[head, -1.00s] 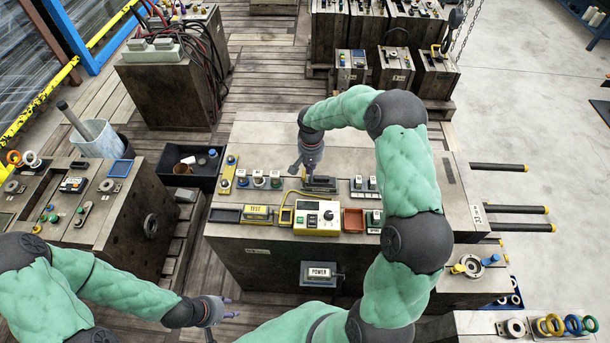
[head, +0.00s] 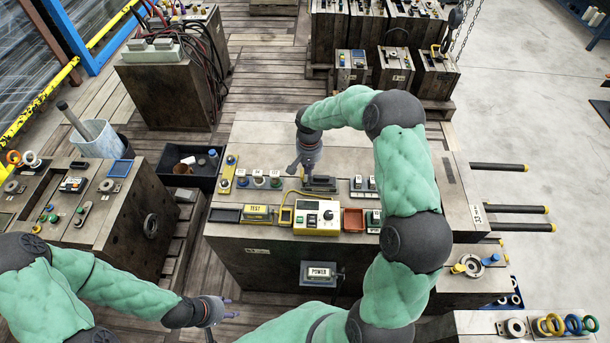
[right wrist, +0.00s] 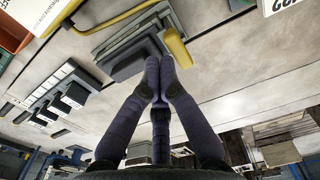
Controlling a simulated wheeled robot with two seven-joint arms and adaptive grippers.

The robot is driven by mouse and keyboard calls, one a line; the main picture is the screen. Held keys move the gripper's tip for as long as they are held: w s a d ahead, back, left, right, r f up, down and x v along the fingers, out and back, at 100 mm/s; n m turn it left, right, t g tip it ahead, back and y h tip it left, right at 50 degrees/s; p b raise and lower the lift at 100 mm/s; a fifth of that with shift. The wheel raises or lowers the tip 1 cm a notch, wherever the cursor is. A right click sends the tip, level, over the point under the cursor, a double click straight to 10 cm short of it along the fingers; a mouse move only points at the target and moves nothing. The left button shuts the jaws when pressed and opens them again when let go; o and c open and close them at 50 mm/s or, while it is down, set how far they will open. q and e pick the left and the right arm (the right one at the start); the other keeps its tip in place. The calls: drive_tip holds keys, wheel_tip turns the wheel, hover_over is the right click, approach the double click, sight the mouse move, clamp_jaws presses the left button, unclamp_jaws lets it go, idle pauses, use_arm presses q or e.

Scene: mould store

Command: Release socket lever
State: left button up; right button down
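The dark grey socket (head: 320,185) lies on the top of the wooden bench block, behind the tester. In the right wrist view the socket (right wrist: 128,58) shows as a stepped grey block, with a yellow bent bar (right wrist: 175,47) at its right end. I cannot tell whether this bar is the lever. My right gripper (head: 299,170) is just left of the socket in the head view. In the right wrist view its fingertips (right wrist: 159,60) are together, overlapping the socket's edge and the bar; contact is unclear. My left gripper (head: 232,308) is low at left, fingers apart and empty.
A yellow cable (head: 296,193) runs between socket and tester (head: 316,217). A red tray (head: 353,220), the TEST block (head: 257,213) and several switches (head: 259,180) crowd the bench top. A POWER box (head: 320,273) is on its front. The bench top behind is clear.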

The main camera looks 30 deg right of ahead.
drive_tip(key=shift+w+a+f, duration=0.1)
drive_tip(key=shift+a+f, duration=0.2)
drive_tip(key=shift+f, duration=0.3)
drive_tip(key=shift+w+a+r, duration=0.1)
drive_tip(key=shift+a+r, duration=0.1)
drive_tip(key=shift+w+a, duration=0.25)
drive_tip(key=shift+w+a+f, duration=0.1)
drive_tip(key=shift+w, duration=0.05)
drive_tip(key=shift+s+d+r, duration=0.3)
drive_tip(key=shift+s+d, duration=0.05)
drive_tip(key=shift+d, duration=0.15)
wheel_tip(320, 180, up, 7)
drive_tip(key=p, duration=0.4)
idle(0.7)
drive_tip(key=shift+f, duration=0.1)
